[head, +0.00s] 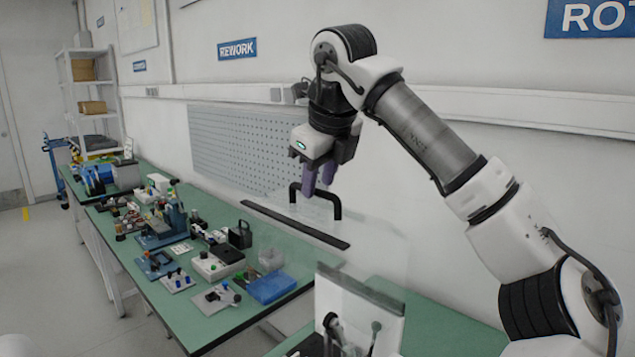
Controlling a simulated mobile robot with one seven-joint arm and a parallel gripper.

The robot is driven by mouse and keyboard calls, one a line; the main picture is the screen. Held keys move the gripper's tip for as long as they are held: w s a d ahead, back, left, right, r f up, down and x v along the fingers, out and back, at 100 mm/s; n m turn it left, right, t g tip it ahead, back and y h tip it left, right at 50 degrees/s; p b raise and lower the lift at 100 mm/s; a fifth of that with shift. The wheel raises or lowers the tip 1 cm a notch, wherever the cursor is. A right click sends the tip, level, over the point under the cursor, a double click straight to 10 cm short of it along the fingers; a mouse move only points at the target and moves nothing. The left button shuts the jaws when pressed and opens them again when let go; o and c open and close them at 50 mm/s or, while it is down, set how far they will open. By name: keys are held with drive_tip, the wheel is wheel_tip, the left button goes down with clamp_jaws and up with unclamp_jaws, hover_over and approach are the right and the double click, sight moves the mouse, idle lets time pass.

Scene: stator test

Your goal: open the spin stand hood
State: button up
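The hood (375,248) is a clear, see-through panel right of centre in the head view, faint against the wall. A black arched handle (337,205) stands on its upper left part. My gripper (319,188) points down at the handle from above. Its two purple fingers show side by side at the handle's top bar and partly cover it. I cannot tell whether they are closed on the bar or only around or in front of it. A white panel with dark levers or knobs (360,305) stands below the hood, cut off by the lower edge.
A long green bench (190,322) runs along the left, crowded with small fixtures, a blue tray (271,288) and boxes. A black strip (295,224) lies between bench and hood. A grey pegboard (245,147) hangs behind. Another green surface (445,330) is at lower right, under my arm.

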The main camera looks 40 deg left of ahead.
drive_tip(key=shift+a+f, duration=0.2)
drive_tip(key=shift+f, duration=0.1)
drive_tip(key=shift+w, duration=0.1)
drive_tip(key=shift+c, duration=0.4)
clamp_jaws()
drive_tip(key=shift+d, duration=0.1)
